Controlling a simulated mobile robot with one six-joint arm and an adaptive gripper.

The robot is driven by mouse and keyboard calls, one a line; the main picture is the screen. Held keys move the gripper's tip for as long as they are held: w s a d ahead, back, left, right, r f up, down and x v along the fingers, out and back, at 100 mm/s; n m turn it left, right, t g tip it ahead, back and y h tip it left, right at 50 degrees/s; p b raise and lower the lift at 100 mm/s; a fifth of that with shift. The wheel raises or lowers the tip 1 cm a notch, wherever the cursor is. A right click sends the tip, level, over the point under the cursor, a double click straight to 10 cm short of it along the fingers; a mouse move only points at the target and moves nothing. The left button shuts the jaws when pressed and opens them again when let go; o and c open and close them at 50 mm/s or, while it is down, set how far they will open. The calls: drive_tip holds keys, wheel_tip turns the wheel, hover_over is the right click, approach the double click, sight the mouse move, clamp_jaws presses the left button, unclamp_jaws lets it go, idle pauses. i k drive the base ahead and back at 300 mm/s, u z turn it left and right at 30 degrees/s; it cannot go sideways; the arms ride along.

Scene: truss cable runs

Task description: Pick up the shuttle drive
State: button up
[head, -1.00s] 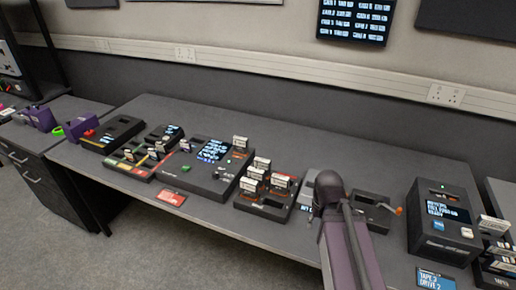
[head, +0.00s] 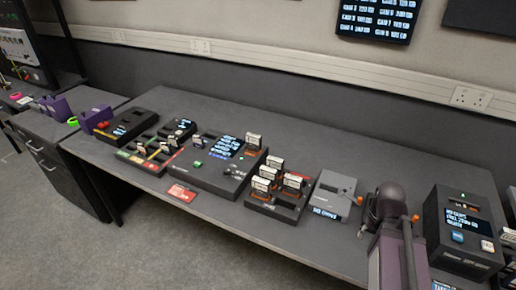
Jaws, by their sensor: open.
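I cannot tell which item is the shuttle drive, because the labels are too small to read. Several upright cartridges with pale labels stand in a dark rack (head: 272,211) at the middle of the bench. One more pale-labelled cartridge (head: 254,141) stands at the back of the large dark console (head: 200,177). Smaller pale-labelled pieces stand in a low tray (head: 142,163) with coloured strips, to the left. My arm shows at the lower right, in front of part of the bench. My gripper is not visible, and nothing held can be seen.
A grey unit (head: 335,186) with an orange knob is right of the rack. A dark unit behind my arm is partly hidden. A tall dark box (head: 465,222) with a screen stands at right. A red label plate (head: 181,192) lies at the front. The bench's back strip is clear.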

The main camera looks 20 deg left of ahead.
sight(253, 141)
drive_tip(key=z, duration=0.1)
drive_tip(key=k, duration=0.95)
drive_tip(key=u, duration=0.5)
drive_tip(key=i, duration=0.9)
drive_tip(key=z, duration=0.05)
